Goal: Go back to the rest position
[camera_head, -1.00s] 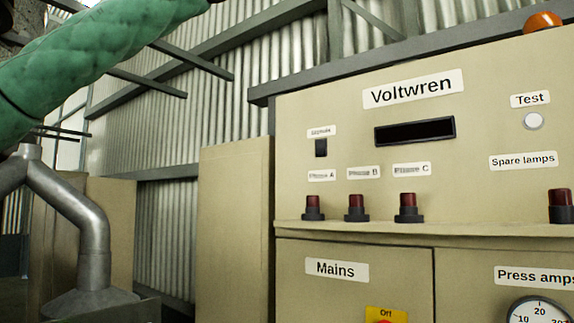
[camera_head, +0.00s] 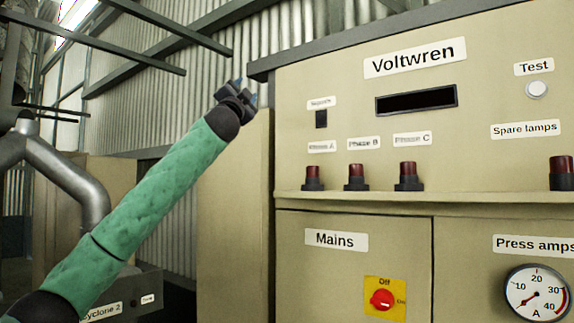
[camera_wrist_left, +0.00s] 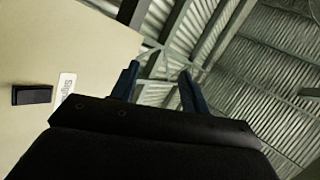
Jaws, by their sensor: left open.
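My left arm, in a green sleeve, comes in from the lower left of the head view. My left gripper (camera_head: 243,92) is up near the left edge of the Voltwren panel (camera_head: 350,165), apart from it as far as I can see. In the left wrist view its two blue fingers (camera_wrist_left: 158,88) stand apart with nothing between them, so it is open and empty. They point up toward the roof. My right gripper is not in view.
The panel carries a black switch (camera_head: 321,119), a dark display (camera_head: 416,101), several red lamps (camera_head: 356,176), a yellow Mains switch (camera_head: 384,298) and a gauge (camera_head: 537,293). A grey pipe (camera_head: 75,180) stands at left behind my arm. A black control box (camera_head: 140,290) is low at left.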

